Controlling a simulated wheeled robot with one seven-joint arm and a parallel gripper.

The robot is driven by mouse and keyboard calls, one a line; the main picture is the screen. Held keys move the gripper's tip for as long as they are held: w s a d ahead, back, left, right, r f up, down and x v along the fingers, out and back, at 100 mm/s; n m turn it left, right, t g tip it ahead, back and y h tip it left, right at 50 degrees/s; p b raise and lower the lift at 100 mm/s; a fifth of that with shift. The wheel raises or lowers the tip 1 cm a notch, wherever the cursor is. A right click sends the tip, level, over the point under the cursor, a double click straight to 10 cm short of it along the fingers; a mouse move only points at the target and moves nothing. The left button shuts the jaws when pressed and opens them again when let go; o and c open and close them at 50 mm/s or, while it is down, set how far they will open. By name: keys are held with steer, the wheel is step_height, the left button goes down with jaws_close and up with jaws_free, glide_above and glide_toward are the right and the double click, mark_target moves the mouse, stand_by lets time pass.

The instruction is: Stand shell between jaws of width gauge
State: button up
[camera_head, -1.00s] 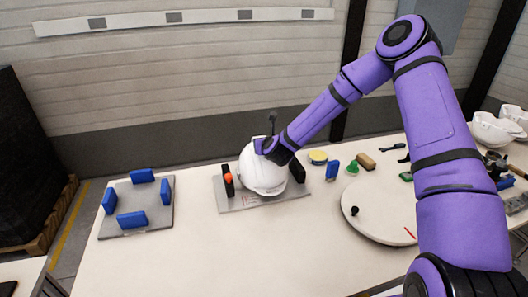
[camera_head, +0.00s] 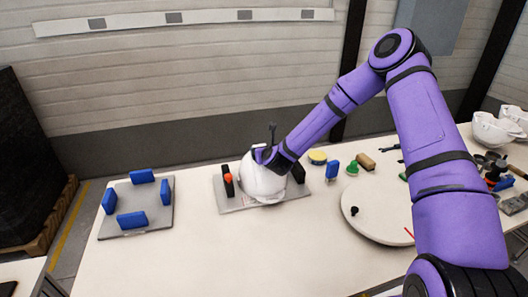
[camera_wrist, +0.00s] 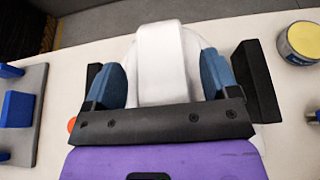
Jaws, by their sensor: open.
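The white helmet shell (camera_head: 262,181) is on the grey base of the width gauge (camera_head: 238,207), between its two dark upright jaws (camera_head: 298,172). In the wrist view the shell (camera_wrist: 205,55) shows with a broad raised band over its crown. My gripper (camera_wrist: 168,75) is open, with one blue-padded finger on each side of the band, close to the shell. I cannot tell whether the pads touch it. A black jaw (camera_wrist: 255,80) stands just right of my right finger. My wrist hides part of the shell in the head view.
A grey plate with several blue blocks (camera_head: 133,220) lies left of the gauge. A round white turntable (camera_head: 380,215) stands to the right. The front of the table is clear.

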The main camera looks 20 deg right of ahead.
steer(key=shift+r, duration=0.1)
steer(key=shift+s+r, duration=0.15)
steer(key=shift+s, duration=0.1)
steer(key=v, duration=1.1)
steer(key=s+r+n+g+y, duration=0.1)
steer(key=s+r+n+g, duration=0.1)
steer(key=s+r+n, duration=0.55)
steer(key=s+r+n+g, duration=0.3)
steer(key=r+n, duration=0.6)
steer(key=n, duration=0.5)
steer(key=s+d+r+n+g, duration=0.1)
steer(key=s+r+n, duration=0.3)
steer(key=s, duration=0.5)
steer(key=s+d+r+n+g, duration=0.1)
steer(key=s+d+r+n, duration=0.2)
steer(key=s, duration=0.6)
steer(key=s+d+r+n+g+h, duration=0.1)
steer(key=s+d+r+n, duration=0.2)
steer(key=s+r+n, duration=0.3)
steer(key=s+n, duration=0.1)
steer(key=s, duration=0.2)
steer(key=shift+s+r, duration=0.2)
steer(key=shift+r, duration=0.05)
